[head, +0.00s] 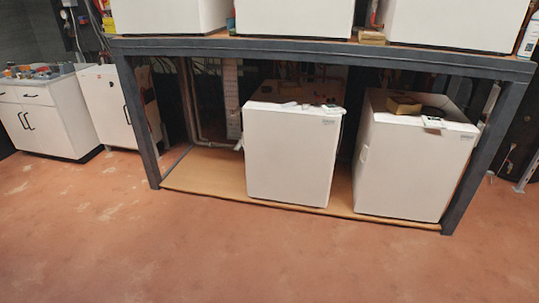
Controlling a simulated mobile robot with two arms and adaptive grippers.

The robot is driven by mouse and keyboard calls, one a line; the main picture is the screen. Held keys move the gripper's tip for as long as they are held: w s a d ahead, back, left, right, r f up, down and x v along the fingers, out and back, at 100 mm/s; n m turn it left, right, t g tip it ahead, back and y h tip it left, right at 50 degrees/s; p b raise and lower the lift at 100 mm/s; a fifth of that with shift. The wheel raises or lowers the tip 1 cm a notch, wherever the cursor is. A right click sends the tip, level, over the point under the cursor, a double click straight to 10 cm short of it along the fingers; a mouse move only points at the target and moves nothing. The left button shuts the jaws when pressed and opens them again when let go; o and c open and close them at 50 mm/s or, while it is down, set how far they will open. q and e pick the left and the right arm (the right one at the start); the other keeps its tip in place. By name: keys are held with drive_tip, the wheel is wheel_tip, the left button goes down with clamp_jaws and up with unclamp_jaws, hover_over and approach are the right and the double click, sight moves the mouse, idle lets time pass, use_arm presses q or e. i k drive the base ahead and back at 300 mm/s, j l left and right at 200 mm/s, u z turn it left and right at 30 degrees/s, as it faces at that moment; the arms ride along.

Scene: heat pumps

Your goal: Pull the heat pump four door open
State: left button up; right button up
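Two white box-shaped heat pumps stand on the low wooden shelf of a dark metal rack. One heat pump (290,155) is near the middle and the other heat pump (412,165) is at the right. Their front faces look flat and closed. A small light handle-like part shows at the left side of the right unit, and another small part sits left of the middle unit. I cannot tell which unit is number four. Neither of my grippers is in view.
The rack (330,53) carries more white units on its upper shelf. The lower shelf (205,175) is bare at its left. White cabinets (50,125) with dark handles stand at the far left. The reddish floor (230,250) in front is clear.

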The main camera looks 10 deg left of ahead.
sight(290, 157)
drive_tip(key=i+j+z, duration=0.15)
drive_tip(key=i+j, duration=0.8)
drive_tip(key=i, duration=0.05)
